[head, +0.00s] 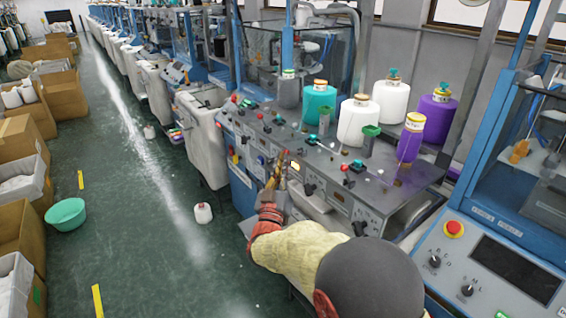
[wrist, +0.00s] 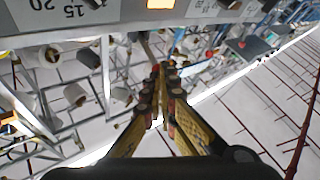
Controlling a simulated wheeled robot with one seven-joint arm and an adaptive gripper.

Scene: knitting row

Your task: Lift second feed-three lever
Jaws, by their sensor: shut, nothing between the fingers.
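The knitting machine's control panel (head: 325,180) runs along its front edge, with several dark levers or knobs on the front face. One dark lever (head: 309,189) is just right of my gripper (head: 282,165), and another (head: 360,227) is further right. I cannot read which is the second feed-three lever. My gripper is shut and empty, its fingers pointing up in front of the panel face. In the wrist view my gripper (wrist: 160,95) shows closed fingers below the panel strip. That strip, upside down, shows a dark lever (wrist: 92,4) beside the numbers 15 and 20.
Yarn cones, teal (head: 319,104), white (head: 357,121) and purple (head: 411,140), stand on the machine top. A lit yellow window (wrist: 160,4) is on the panel strip.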

